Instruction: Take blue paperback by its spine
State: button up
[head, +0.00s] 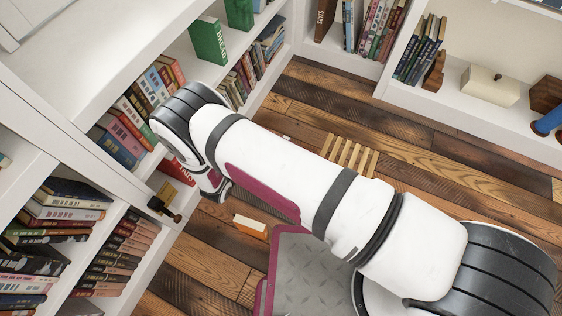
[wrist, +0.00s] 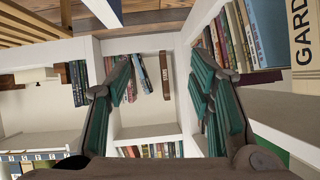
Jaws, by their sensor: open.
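My gripper (wrist: 162,80) is open and empty in the wrist view, with its two teal-padded fingers spread apart. In the head view it is mostly hidden by my own wrist. A blue book (wrist: 269,28) stands at the upper right of the wrist view, to the right of the fingers and apart from them. In the head view a blue book (head: 121,149) lies in the left bookcase, to the left of my wrist. I cannot tell whether these are the same book, or which is the blue paperback.
A cream book (wrist: 305,35) marked "GARD" stands beside the blue one in the wrist view. A green book (head: 208,41) stands on the upper shelf. An orange-covered book (head: 250,227) and a slatted wooden piece (head: 348,154) are on the plank floor. A brass-coloured object (head: 165,202) juts near the bookcase.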

jog(key=s+d+f+t+h+b, duration=0.1)
jog(key=s+d+f+h+b, duration=0.1)
jog(key=s+d+f, duration=0.45)
jog(key=b+x, duration=0.1)
jog(key=x, duration=0.2)
jog(key=a+b+x, duration=0.1)
jog(key=x, duration=0.2)
jog(key=f+x, duration=0.1)
jog(key=x, duration=0.3)
jog(key=shift+w+a+b, duration=0.15)
jog(key=shift+a+b, duration=0.2)
jog(key=shift+b, duration=0.05)
jog(key=b+x, duration=0.2)
jog(key=x, duration=0.3)
jog(key=shift+w+a+b, duration=0.1)
jog(key=shift+a+b, duration=0.05)
jog(key=shift+b, duration=0.15)
grip_shut()
jog(key=shift+r, duration=0.1)
